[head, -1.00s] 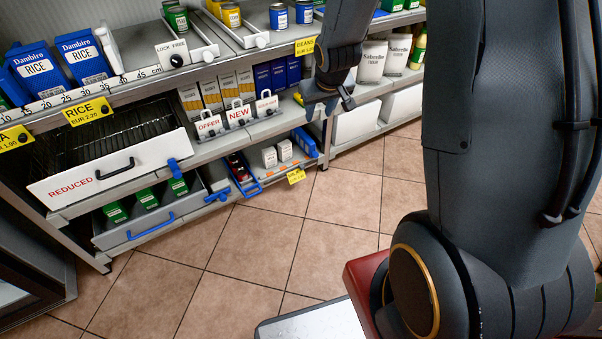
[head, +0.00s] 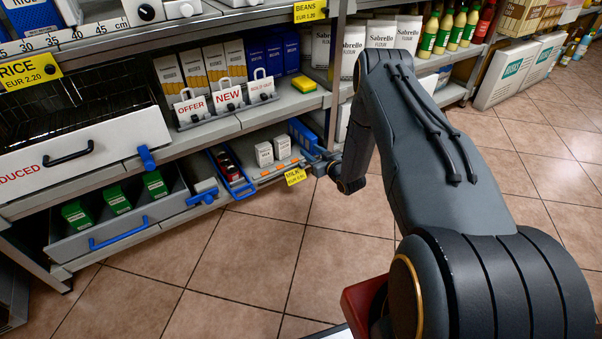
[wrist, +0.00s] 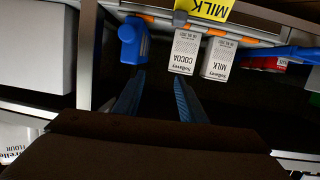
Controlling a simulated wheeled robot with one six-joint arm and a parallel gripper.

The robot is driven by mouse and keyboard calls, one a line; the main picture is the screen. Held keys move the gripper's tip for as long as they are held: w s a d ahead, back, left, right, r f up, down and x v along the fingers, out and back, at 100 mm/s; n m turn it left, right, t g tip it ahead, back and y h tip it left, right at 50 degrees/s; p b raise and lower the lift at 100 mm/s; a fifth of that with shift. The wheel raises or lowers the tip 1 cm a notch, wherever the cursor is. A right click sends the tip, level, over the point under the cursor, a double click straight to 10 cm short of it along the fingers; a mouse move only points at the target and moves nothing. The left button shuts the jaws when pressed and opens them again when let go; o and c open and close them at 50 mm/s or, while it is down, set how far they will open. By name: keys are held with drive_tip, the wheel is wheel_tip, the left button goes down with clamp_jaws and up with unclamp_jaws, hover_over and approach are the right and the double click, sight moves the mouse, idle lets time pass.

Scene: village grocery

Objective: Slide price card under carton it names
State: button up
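The yellow price card (head: 295,176) reads MILK and sits at the front edge of the low shelf. In the wrist view, where print appears upside down, the card (wrist: 210,9) is at the top. Two small white cartons stand on that shelf behind the edge. The wrist view labels them COCOA (wrist: 185,52) and MILK (wrist: 218,58). In the head view the MILK carton (head: 264,154) is the left one and the COCOA carton (head: 282,148) the right one. My gripper (wrist: 158,98) has its two blue fingers apart with nothing between them. It is near the shelf edge, right of the card.
A blue-railed tray with red items (head: 232,172) lies left of the cartons. A blue object (wrist: 133,40) is close beyond my fingers. A shelf with signs OFFER, NEW and a third (head: 228,98) is above. The tiled floor (head: 250,240) in front is clear.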

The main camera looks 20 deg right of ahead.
drive_tip(key=t+y+b, duration=0.2)
drive_tip(key=b, duration=0.2)
approach(304, 166)
drive_tip(key=x, duration=0.4)
drive_tip(key=shift+b+x, duration=1.55)
drive_tip(key=shift+x, duration=2.05)
drive_tip(key=shift+r, duration=0.15)
clamp_jaws()
